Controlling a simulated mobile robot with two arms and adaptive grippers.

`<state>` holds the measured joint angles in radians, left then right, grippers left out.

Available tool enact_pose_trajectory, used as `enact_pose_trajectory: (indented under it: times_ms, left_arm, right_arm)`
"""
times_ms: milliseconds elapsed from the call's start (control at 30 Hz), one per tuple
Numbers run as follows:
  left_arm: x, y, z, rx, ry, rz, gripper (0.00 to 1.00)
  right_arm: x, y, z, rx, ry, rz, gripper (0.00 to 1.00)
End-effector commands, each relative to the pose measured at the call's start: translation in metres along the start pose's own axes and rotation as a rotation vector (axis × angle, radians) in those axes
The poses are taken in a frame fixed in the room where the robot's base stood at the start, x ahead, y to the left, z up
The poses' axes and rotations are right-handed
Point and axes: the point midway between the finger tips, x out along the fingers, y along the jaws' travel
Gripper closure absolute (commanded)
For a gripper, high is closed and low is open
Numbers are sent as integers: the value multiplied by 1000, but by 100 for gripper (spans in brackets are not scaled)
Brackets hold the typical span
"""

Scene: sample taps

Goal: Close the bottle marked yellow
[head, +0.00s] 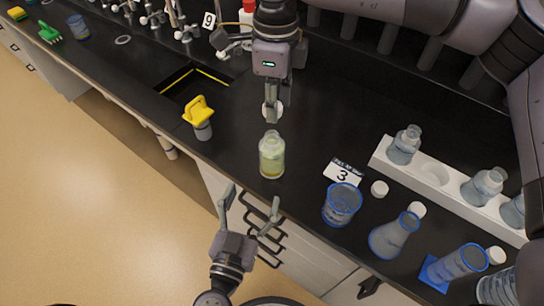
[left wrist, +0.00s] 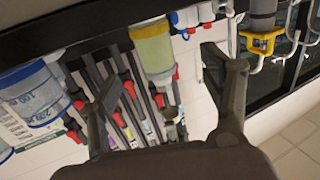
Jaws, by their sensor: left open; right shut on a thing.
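The bottle (head: 271,158) with pale yellow-green liquid and a yellow band near its base stands upright on the black bench. Its neck looks uncapped. It also shows in the left wrist view (left wrist: 152,48), beyond and between my left fingers. My right gripper (head: 271,102) is shut on a white cap (head: 273,111), held above and slightly behind the bottle's neck, apart from it. My left gripper (head: 250,203) is open and empty, in front of the bottle at the bench's front edge, its fingers pointing towards the bottle without touching it. It also shows in the left wrist view (left wrist: 163,70).
A white rack (head: 448,190) with several clear bottles stands at the right. A blue-rimmed beaker (head: 341,204), flasks and loose white caps (head: 379,188) lie before it, near a card marked 3 (head: 343,172). A yellow-topped object (head: 199,115) stands left, by the sink (head: 190,84).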

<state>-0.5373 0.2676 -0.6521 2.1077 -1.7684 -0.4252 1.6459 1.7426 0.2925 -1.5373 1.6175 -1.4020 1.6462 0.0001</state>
Motion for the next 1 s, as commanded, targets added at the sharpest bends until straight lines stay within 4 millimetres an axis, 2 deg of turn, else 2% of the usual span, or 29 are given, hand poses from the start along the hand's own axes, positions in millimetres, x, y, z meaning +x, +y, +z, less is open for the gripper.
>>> enact_pose_trajectory:
  times_ms: [133,533,667,1000]
  left_arm:
    - [-2,8,-3,-5,13,29,28]
    - [4,8,-4,-5,14,28,28]
    - [20,8,-4,-6,14,24,28]
    - [76,10,-5,-5,15,27,28]
  right_arm:
    - [0,0,1,11,0,0,79]
    - [0,0,1,9,0,0,79]
    - [0,0,1,9,0,0,79]
    - [0,0,1,9,0,0,79]
